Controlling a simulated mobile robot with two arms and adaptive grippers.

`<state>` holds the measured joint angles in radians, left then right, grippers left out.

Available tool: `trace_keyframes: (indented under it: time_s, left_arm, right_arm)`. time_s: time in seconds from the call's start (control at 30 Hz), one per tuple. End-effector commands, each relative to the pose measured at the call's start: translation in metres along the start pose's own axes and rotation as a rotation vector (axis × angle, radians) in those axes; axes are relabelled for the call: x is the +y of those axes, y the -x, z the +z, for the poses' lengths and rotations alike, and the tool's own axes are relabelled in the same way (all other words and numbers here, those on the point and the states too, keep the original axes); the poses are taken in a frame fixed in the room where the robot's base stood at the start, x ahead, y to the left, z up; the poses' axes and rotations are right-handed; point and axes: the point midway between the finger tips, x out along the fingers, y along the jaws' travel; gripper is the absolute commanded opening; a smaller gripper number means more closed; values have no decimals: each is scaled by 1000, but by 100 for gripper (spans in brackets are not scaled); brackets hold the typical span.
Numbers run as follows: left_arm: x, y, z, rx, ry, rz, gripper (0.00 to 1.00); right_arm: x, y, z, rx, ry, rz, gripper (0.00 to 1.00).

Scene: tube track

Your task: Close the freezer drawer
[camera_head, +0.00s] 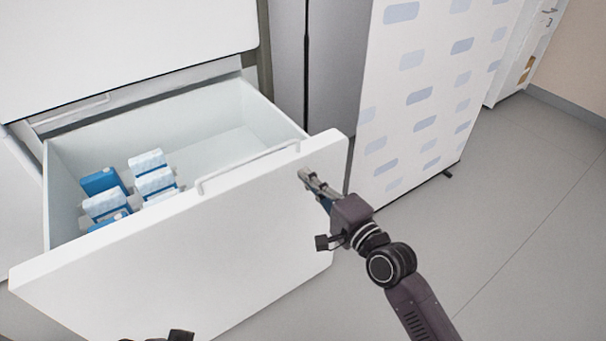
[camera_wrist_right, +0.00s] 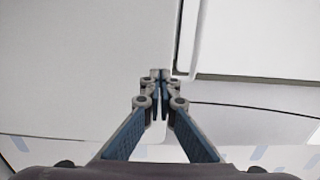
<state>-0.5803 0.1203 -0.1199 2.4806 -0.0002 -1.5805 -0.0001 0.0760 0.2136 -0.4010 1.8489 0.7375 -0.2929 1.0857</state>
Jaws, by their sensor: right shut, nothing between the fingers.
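The freezer drawer (camera_head: 250,205) is pulled far out of the white cabinet. Its white front panel faces me and carries a thin bar handle (camera_head: 246,166) along the top edge. Several blue and white boxes (camera_head: 152,178) sit inside at the left. My right gripper (camera_head: 306,177) is shut and empty, close to the right part of the drawer front, below the right end of the handle. Whether its fingertips touch the panel I cannot tell. In the right wrist view its fingers (camera_wrist_right: 159,78) are together against white surfaces. At the bottom edge of the head view a dark piece shows, but my left gripper's fingers do not.
The cabinet (camera_head: 120,40) stands above and behind the drawer. A white partition with blue-grey patches (camera_head: 420,90) stands on the right, near the drawer's right corner. Grey floor (camera_head: 510,220) is clear on the right.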

Motion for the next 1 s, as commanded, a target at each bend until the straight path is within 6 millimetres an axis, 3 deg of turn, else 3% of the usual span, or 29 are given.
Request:
trace_keyframes:
  time_s: [0.2, 0.73, 1.0]
  left_arm:
    - [0, -5, -7, 32, 0, 0, 0]
    - [1, -5, -10, 40, -1, 2, 0]
    - [2, -5, -10, 41, -2, 3, 0]
  right_arm:
    - [0, -20, 0, 1, 0, -1, 0]
    - [0, -24, 0, 1, 0, 0, 0]
    - [-1, -42, 0, 1, -1, -2, 0]
